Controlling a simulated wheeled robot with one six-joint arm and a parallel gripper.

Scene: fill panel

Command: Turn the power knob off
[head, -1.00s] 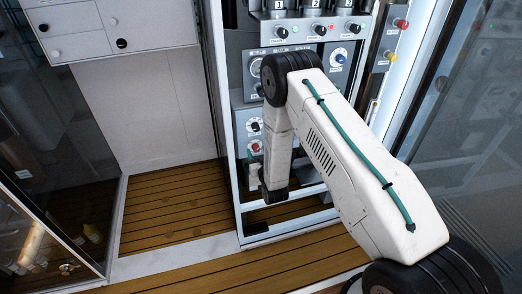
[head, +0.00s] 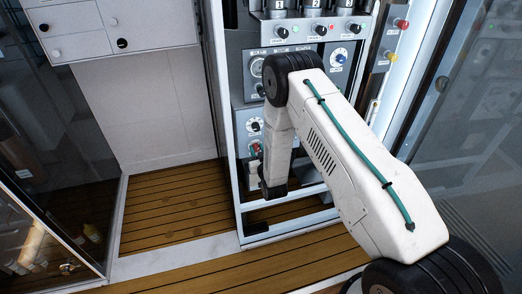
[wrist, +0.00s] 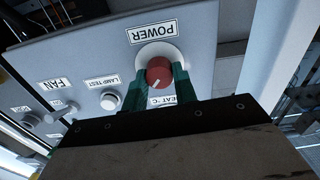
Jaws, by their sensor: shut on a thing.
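A pale pointer line shows on the knob's face. My gripper (wrist: 157,82) has its two green fingers on either side of the knob, shut on it. In the head view, my gripper (head: 256,152) is at the lower part of the panel, partly hidden by my arm. The knob is too small to make out clearly there.
A lamp test button (wrist: 110,101) and a fan knob (wrist: 68,108) are beside the power knob in the wrist view. A black-and-white dial (head: 254,125) sits above my gripper in the head view. The open wooden floor (head: 170,205) lies to the left.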

